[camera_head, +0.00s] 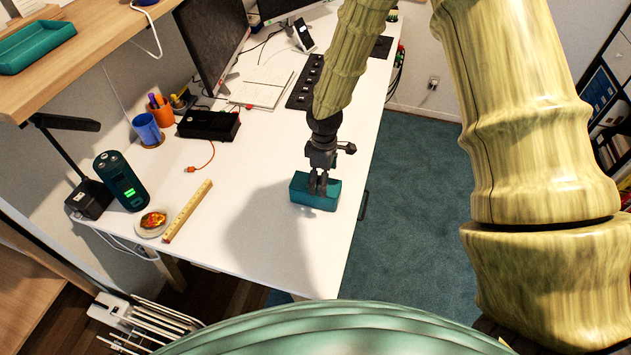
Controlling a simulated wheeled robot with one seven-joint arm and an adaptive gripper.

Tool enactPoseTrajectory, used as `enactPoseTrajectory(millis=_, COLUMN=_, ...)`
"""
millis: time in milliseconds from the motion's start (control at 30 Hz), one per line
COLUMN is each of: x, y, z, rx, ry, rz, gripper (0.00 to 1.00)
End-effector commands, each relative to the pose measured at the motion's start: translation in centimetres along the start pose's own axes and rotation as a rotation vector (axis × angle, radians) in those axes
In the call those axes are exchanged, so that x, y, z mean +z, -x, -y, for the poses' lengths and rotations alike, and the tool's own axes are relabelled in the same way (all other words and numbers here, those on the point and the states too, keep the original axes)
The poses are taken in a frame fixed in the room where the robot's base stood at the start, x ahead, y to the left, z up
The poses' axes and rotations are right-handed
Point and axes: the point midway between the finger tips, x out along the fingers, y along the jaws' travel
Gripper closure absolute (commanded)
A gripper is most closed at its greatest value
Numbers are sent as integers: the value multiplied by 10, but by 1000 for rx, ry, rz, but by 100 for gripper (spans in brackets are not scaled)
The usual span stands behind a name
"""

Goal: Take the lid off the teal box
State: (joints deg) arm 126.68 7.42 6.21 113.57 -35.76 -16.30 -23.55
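The teal box (301,193) sits on the white desk, near its right edge. My gripper (318,187) points down right at the top of the box, its two fingers close together over the middle. The fingers cover part of the box's top, so I cannot tell whether they hold a knob or edge of the lid. The lid does not show as a separate piece from the box at this size.
The white desk (270,240) is clear in front and left of the box. A wooden ruler (187,211), a dark green cylinder (121,181) and a plate (153,223) lie left. A teal tray (36,46) is on the shelf.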

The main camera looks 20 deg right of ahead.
Motion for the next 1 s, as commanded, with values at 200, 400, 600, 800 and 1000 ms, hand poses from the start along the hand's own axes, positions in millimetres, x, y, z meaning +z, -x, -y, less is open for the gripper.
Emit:
enactPoseTrajectory(millis=200, x=0, y=-14, z=0, rx=0, ry=0, rz=1, gripper=12)
enactPoseTrajectory(millis=400, x=0, y=-17, z=0, rx=0, ry=0, rz=0, gripper=12)
enactPoseTrajectory(millis=600, x=0, y=-17, z=0, rx=0, ry=0, rz=-1, gripper=28)
enactPoseTrajectory(millis=800, x=0, y=-17, z=0, rx=0, ry=0, rz=-1, gripper=59)
enactPoseTrajectory(millis=1000, x=0, y=-17, z=0, rx=0, ry=0, rz=-1, gripper=59)
